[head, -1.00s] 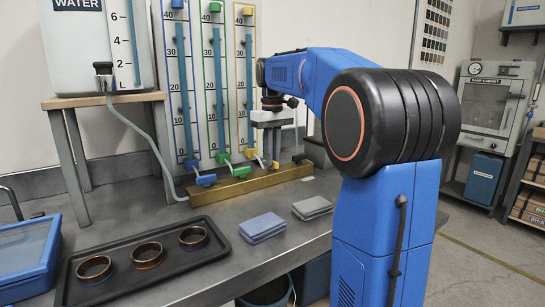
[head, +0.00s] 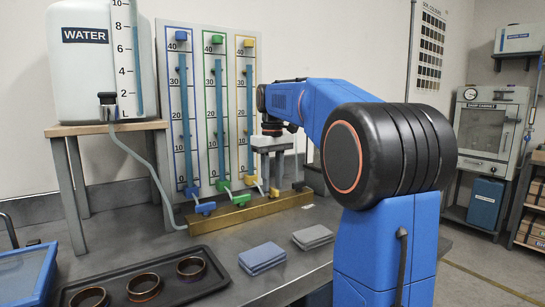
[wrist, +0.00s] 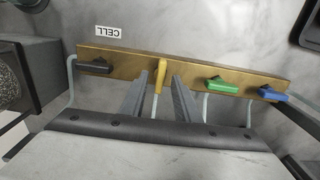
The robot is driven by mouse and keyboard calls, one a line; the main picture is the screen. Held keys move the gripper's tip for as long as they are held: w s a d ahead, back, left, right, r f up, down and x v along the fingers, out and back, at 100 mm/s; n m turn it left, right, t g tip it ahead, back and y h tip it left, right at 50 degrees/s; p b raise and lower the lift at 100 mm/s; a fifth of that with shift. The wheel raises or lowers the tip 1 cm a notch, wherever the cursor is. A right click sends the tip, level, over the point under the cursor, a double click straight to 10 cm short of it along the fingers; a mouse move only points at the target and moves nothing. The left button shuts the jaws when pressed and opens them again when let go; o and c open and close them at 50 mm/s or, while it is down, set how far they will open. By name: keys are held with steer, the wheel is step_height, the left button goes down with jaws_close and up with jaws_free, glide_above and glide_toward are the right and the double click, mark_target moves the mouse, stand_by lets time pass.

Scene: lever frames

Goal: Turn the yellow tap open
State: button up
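The yellow tap (wrist: 160,76) is on a brass bar (wrist: 240,86) in the wrist view. Its lever lies crosswise to the bar, while the black, green and blue levers lie along it. My gripper (wrist: 158,84) is open, with one finger on each side of the yellow lever and a visible gap to each. In the head view my gripper (head: 270,178) points down over the bar, and the yellow tap (head: 274,192) shows partly behind the fingertips. The height of the fingertips over the bar is hard to tell.
The green tap (wrist: 222,86) and blue tap (wrist: 273,94) are on one side, the black tap (wrist: 95,66) on the other. Gauge tubes (head: 217,110) stand behind the bar. A water tank (head: 90,60), a tray with rings (head: 208,258) and folded cloths (head: 262,257) are nearby.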

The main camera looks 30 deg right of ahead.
mark_target(272, 188)
step_height(272, 188, up, 16)
steer(key=shift+r, duration=0.2)
stand_by(0.4)
stand_by(0.4)
